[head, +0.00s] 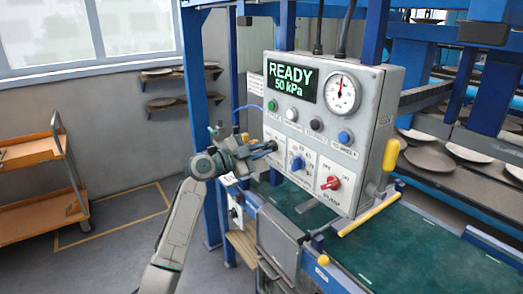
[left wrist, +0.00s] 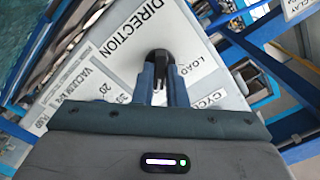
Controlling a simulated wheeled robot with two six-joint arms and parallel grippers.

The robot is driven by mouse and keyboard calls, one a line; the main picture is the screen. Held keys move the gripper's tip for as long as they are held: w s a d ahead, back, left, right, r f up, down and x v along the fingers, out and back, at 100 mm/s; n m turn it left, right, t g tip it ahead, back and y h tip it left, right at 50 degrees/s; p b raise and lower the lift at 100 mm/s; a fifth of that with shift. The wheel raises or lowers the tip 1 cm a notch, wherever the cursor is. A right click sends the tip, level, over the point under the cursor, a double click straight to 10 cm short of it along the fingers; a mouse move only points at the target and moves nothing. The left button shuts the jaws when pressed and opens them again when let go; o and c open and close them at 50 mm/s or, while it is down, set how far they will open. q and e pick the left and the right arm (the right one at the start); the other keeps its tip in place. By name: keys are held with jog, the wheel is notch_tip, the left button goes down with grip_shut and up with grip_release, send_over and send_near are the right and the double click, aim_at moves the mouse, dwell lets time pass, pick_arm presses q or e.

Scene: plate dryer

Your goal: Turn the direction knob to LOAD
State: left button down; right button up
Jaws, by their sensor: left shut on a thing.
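The black direction knob (left wrist: 159,60) sits on the white panel in the left wrist view, beside the printed words DIRECTION and LOAD. My left gripper (left wrist: 160,78) has a finger on each side of it and is shut on it. In the head view the left gripper (head: 266,149) reaches the left side of the control box (head: 368,125) and mostly hides the knob. I cannot tell which way the knob points. My right gripper is not in view.
The box display (head: 291,85) reads READY, 50 kPa. A gauge (head: 342,94), several buttons, a blue knob (head: 297,163) and a red pump knob (head: 331,183) share the panel. A yellow-handled lever (head: 389,156) is at the right. A green belt (head: 400,250) lies below.

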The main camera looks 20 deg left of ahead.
pick_arm(q)
jog(key=n+b, duration=0.2)
jog(key=n, duration=0.5)
jog(key=shift+n+b, duration=0.4)
jog(key=n, duration=0.2)
jog(key=shift+n, duration=0.4)
jog(key=n+p, duration=0.1)
jog(key=n, duration=0.2)
jog(key=shift+n, duration=0.3)
jog(key=shift+n+p, duration=1)
jog(key=shift+n, duration=0.8)
